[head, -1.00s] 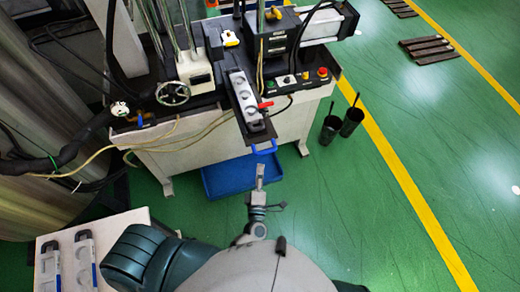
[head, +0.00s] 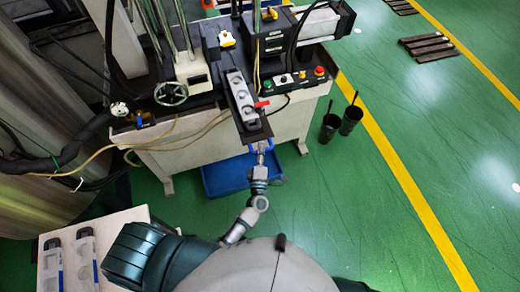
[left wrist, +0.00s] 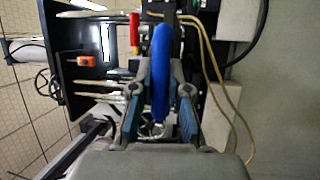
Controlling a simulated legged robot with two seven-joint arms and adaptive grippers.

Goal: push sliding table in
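The sliding table (head: 257,131) is a dark narrow plate that sticks out from the front of the machine. A grey mould (head: 241,96) with round cavities lies on it, beside a small red lever (head: 261,104). A blue handle (left wrist: 161,70) is at its front end. In the head view my left gripper (head: 260,149) is at this handle and covers part of it. In the left wrist view my left gripper (left wrist: 159,108) has its fingers apart, one on each side of the handle, with gaps visible. My right gripper is not in view.
The machine bench (head: 220,147) carries a handwheel (head: 171,93) and a button panel (head: 296,79). A blue bin (head: 226,178) is on the floor below the sliding table. Two dark cylinders stand at its right. A white side table (head: 118,218) holds two moulds.

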